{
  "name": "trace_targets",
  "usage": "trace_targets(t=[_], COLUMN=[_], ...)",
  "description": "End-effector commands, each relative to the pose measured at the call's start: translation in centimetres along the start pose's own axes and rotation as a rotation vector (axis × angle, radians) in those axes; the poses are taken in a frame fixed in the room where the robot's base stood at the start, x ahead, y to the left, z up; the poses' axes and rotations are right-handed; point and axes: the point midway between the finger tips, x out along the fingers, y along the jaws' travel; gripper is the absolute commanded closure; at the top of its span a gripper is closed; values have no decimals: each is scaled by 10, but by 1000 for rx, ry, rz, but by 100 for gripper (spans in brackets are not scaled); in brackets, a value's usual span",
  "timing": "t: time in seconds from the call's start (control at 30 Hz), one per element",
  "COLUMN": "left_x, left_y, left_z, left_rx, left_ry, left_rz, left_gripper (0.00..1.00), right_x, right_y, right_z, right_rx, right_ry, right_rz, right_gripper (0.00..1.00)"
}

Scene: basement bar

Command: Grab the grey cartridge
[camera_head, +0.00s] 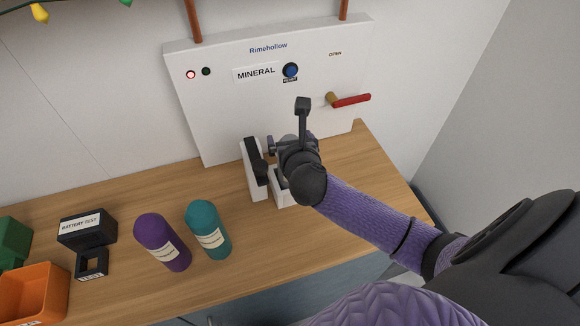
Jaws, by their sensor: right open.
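I cannot make out a grey cartridge; the spot around my right gripper is partly hidden by the gripper and wrist. My right gripper (279,147) is open, at the white holder (253,183) with dark fittings in front of the white panel. Whether anything lies between its fingers cannot be seen. My left gripper is not in view.
The white panel (225,118) marked Rimehollow and MINERAL has a blue knob (290,70) and a red lever (350,100). A black battery test box (87,229), an orange bin (34,292) and a green bin (13,242) stand at left. The counter's right end (375,160) is clear.

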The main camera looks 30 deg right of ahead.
Motion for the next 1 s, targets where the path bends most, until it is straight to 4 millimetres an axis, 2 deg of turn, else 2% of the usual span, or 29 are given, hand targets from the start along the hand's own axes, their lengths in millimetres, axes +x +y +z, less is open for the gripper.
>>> trace_targets(t=[0.03, 0.07, 0.5, 0.87, 1.0], left_x=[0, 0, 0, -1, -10], left_y=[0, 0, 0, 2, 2], left_z=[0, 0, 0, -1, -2], left_rx=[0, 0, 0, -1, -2], left_ry=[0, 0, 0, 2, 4], left_rz=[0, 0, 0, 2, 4], left_gripper=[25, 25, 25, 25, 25], right_x=[0, 0, 0, -1, -8], right_y=[0, 0, 0, 0, 0], right_z=[0, 0, 0, 1, 19], right_rx=[0, 0, 0, 0, 1], right_ry=[0, 0, 0, -1, -6], right_rz=[0, 0, -1, 0, 1], right_gripper=[0, 6, 100, 100, 100])
